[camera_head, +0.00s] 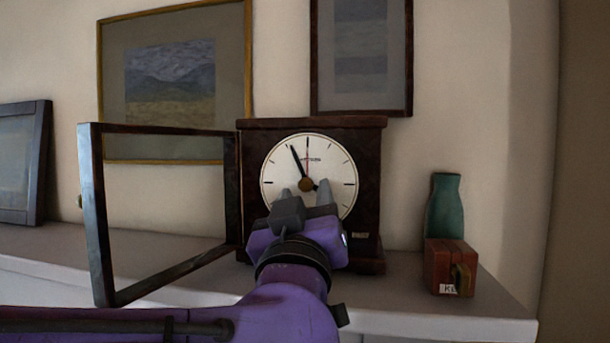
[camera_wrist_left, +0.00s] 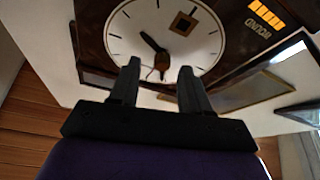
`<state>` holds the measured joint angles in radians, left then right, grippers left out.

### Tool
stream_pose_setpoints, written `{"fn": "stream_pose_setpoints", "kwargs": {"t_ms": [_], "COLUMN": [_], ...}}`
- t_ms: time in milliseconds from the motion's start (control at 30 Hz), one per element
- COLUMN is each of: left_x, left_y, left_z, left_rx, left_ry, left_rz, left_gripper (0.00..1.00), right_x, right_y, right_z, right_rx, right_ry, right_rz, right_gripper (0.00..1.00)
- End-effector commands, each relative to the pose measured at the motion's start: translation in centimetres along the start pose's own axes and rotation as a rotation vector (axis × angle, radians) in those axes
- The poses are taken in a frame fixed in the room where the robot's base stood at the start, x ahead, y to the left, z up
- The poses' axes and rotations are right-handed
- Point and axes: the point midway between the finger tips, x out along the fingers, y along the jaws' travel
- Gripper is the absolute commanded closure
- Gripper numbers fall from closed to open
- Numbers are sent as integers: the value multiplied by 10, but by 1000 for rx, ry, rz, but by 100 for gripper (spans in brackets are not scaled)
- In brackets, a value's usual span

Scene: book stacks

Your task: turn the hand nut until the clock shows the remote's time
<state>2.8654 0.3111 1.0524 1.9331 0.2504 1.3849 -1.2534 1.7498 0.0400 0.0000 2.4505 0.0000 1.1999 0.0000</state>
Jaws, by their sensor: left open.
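The clock (camera_head: 374,160) stands on the shelf in a dark wooden case, with a round white dial (camera_head: 335,160). A long black hand points to about eleven and a thin red hand points straight up. A short dark hand at the lower right is partly hidden by my finger. The round brown hand nut (camera_head: 306,184) sits at the dial's centre. My left gripper (camera_head: 305,190) is open, its fingers on either side of the nut. The wrist view shows the nut (camera_wrist_left: 161,62) between the fingertips; contact cannot be told. No remote is clearly recognisable. My right gripper is not in view.
The clock's framed door (camera_head: 90,215) stands swung open to the left. A green vase (camera_head: 445,208) and a small red-brown box (camera_head: 443,262) stand to the right on the shelf (camera_head: 400,290). Framed pictures (camera_head: 175,50) hang behind. A dark frame (camera_head: 22,165) leans at far left.

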Motion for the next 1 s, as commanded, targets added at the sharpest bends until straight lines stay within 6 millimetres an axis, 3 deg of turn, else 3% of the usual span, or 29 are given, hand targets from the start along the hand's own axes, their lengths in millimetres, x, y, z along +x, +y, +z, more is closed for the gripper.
{"fn": "stream_pose_setpoints", "kwargs": {"t_ms": [133, 400, 567, 1000], "left_x": [16, 18, 17, 17], "left_y": [0, -1, -1, -1], "left_z": [-1, 0, 0, 0], "left_rx": [1, 2, 2, -54], "left_ry": [0, 2, 2, 2], "left_rz": [-1, -3, -3, -27], "left_gripper": [53, 53, 100, 100], "right_x": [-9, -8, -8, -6], "right_y": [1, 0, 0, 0], "right_z": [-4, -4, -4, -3], "right_rx": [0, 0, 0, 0], "right_ry": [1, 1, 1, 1], "right_rz": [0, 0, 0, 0], "right_gripper": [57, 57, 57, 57]}}
